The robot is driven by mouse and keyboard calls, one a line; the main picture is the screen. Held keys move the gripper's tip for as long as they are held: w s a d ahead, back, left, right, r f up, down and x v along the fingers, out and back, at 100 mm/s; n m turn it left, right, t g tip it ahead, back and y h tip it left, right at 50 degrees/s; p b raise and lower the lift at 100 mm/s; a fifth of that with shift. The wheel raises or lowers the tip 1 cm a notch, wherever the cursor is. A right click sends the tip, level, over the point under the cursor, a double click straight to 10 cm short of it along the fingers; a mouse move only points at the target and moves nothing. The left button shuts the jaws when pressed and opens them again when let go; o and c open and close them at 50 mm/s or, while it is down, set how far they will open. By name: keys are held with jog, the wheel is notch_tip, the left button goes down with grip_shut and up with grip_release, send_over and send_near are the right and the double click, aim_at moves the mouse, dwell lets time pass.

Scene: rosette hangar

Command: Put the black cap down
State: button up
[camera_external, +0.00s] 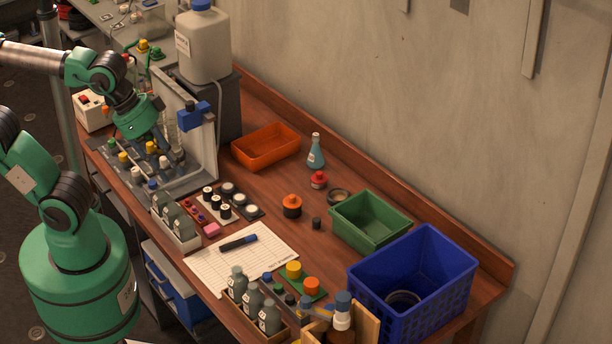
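My gripper (168,152) is at the left of the bench, low over the grey rack with coloured caps (128,172), beside an upright clear panel. Its fingers are dark, small and partly lost among the rack's parts. I cannot tell whether they are open or shut, or whether they hold a cap. A small black cylinder (316,223), possibly a black cap, stands on the bare wood left of the green bin, well away from my gripper. Several black-topped pieces (209,193) stand on a white card right of the rack.
A green bin (364,241), a blue crate (455,276) and an orange tray (248,157) stand along the bench. A large jug (205,50) stands behind my gripper. Bare wood shows mid-bench.

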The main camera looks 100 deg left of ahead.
jog(key=s, duration=0.1)
jog(key=m, duration=0.1)
jog(key=s+f, duration=0.1)
jog(key=shift+s+d+m, duration=0.3)
jog(key=shift+s+d, duration=0.05)
notch_tip(320, 180, down, 5)
jog(key=b, duration=0.5)
jog(key=shift+f, duration=0.1)
